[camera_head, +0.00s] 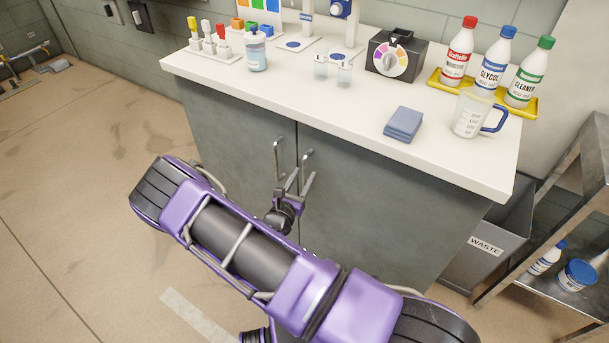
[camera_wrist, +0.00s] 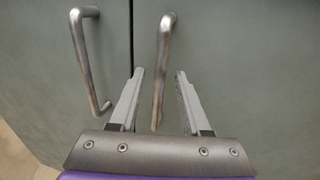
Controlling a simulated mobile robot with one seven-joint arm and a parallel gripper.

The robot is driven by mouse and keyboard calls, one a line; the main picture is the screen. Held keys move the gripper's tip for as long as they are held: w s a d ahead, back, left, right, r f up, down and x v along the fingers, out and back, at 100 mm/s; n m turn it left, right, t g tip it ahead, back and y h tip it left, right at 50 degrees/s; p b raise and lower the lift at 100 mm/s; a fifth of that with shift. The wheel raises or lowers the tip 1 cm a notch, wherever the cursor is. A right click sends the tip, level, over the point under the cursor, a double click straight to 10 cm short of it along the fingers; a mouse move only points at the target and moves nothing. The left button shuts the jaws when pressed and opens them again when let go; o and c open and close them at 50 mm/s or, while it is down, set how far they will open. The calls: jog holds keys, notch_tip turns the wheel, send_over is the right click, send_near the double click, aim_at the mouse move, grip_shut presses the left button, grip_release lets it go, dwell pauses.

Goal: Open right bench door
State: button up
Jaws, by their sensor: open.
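The right bench door (camera_head: 375,215) is a grey-green panel under the white bench top and looks shut. It also fills the right of the wrist view (camera_wrist: 250,70). Its metal bar handle (camera_head: 307,165) stands near the seam between the two doors. In the wrist view, this right handle (camera_wrist: 162,60) runs upright, its lower part between my fingers. My gripper (camera_wrist: 160,72) is open, with one finger on each side of the handle and a gap on both sides. In the head view my gripper (camera_head: 292,188) is at the handles, partly hidden by my wrist.
The left door (camera_head: 225,130) has its own handle (camera_head: 278,158), close to the left of my gripper. It also shows in the wrist view (camera_wrist: 88,60). A waste bin (camera_head: 485,248) and a metal shelf (camera_head: 560,200) stand right of the bench. The floor (camera_head: 80,130) at left is clear.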

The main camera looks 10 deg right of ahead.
jog(key=shift+x, duration=0.8)
grip_shut()
dwell(0.9)
